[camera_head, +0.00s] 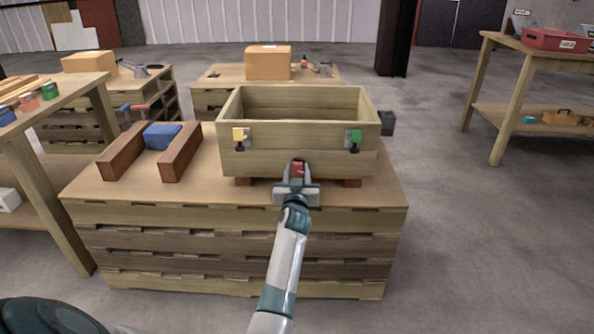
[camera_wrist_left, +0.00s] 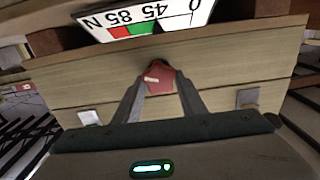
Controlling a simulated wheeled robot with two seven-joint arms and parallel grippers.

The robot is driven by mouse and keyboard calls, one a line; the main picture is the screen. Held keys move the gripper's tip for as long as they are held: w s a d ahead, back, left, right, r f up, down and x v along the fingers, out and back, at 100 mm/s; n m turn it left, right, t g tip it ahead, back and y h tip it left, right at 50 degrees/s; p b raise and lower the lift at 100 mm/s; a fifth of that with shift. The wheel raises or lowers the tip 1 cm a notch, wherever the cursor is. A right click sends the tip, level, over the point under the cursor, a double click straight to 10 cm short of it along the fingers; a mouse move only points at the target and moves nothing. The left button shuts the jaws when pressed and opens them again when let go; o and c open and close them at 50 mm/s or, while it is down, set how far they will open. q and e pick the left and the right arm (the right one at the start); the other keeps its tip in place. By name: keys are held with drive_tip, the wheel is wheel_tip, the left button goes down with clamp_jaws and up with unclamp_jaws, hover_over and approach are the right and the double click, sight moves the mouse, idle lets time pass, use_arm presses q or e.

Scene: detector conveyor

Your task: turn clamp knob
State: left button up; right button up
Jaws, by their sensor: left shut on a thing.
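The red clamp knob (camera_head: 298,166) is at the front of an open wooden box (camera_head: 330,162), low on its front wall. My left gripper (camera_head: 297,177) reaches up to the knob from the front. In the left wrist view, the knob (camera_wrist_left: 161,79) is between the two fingers (camera_wrist_left: 160,90), which are shut on it. A pale mark shows on the knob's left part. A white scale plate (camera_wrist_left: 147,20) with green and red bands and the figures 0, 45, 85 and N appears upside down above it. My right gripper is not in view.
The box stands on a slatted wooden bench (camera_head: 235,195). Its front has a yellow-tagged latch (camera_head: 239,136) and a green-tagged latch (camera_head: 354,140). A blue block (camera_head: 161,136) lies between two brown bars at left. Open floor (camera_head: 465,240) is at right.

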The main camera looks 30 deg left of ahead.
use_arm(q)
drive_tip(key=shift+w+d+m+p, duration=0.1)
drive_tip(key=shift+m+p, duration=0.35)
drive_tip(key=shift+m, duration=1.65)
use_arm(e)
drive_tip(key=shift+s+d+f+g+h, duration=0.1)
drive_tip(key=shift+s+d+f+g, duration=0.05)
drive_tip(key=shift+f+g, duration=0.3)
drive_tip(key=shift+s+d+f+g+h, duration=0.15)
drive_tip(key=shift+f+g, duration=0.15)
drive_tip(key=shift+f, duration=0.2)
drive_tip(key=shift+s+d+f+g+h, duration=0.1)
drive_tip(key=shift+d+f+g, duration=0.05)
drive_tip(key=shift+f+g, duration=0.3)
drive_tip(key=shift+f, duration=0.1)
use_arm(q)
drive_tip(key=o, duration=1.1)
drive_tip(key=shift+c, duration=0.2)
